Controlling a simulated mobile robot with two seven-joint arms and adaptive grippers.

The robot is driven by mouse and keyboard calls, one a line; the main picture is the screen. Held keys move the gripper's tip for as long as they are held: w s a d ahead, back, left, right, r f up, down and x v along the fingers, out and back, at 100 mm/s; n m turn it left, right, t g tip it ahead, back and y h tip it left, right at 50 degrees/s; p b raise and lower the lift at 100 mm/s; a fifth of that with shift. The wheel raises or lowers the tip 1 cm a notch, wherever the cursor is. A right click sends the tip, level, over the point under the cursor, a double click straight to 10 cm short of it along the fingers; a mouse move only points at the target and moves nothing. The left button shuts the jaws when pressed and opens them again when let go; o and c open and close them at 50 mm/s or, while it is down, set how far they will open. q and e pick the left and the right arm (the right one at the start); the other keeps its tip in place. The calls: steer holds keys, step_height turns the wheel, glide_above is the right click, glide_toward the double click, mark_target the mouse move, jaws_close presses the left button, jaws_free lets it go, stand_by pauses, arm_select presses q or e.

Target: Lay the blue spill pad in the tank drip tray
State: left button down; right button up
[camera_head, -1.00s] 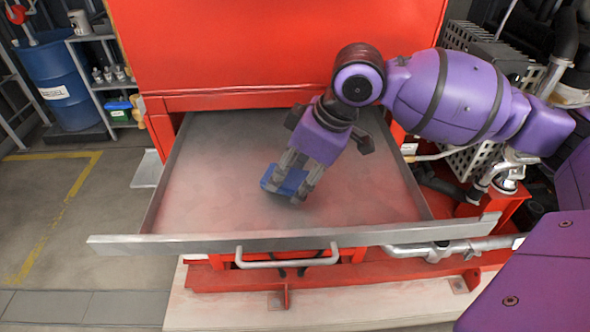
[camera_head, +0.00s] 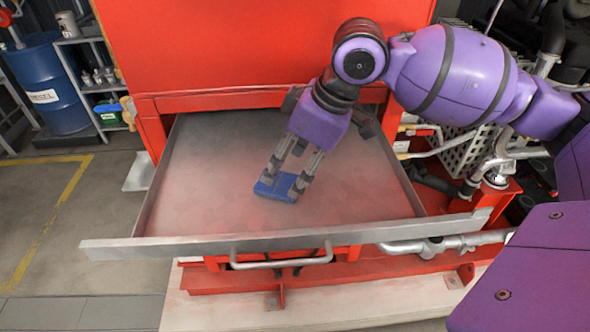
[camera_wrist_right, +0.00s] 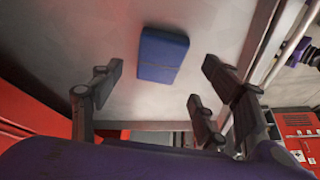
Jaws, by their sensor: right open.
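The blue spill pad (camera_head: 276,187) lies flat on the floor of the grey tank drip tray (camera_head: 190,200), near its middle. It also shows in the right wrist view (camera_wrist_right: 162,55), beyond the fingertips and clear of them. My right gripper (camera_head: 287,178) is over the pad with its fingers spread. In the right wrist view the open right gripper (camera_wrist_right: 155,85) has nothing between its fingers. My left gripper is not in view.
The tray has a raised front lip and a handle (camera_head: 282,262) below it. The red tank (camera_head: 270,45) stands behind. Pipes (camera_head: 490,165) are close on the right. A blue drum (camera_head: 45,85) and a shelf stand at the back left.

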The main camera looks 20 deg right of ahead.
steer(key=v, duration=0.9)
steer(key=shift+r+p, duration=0.2)
steer(key=shift+p, duration=0.2)
steer(key=shift+c, duration=0.4)
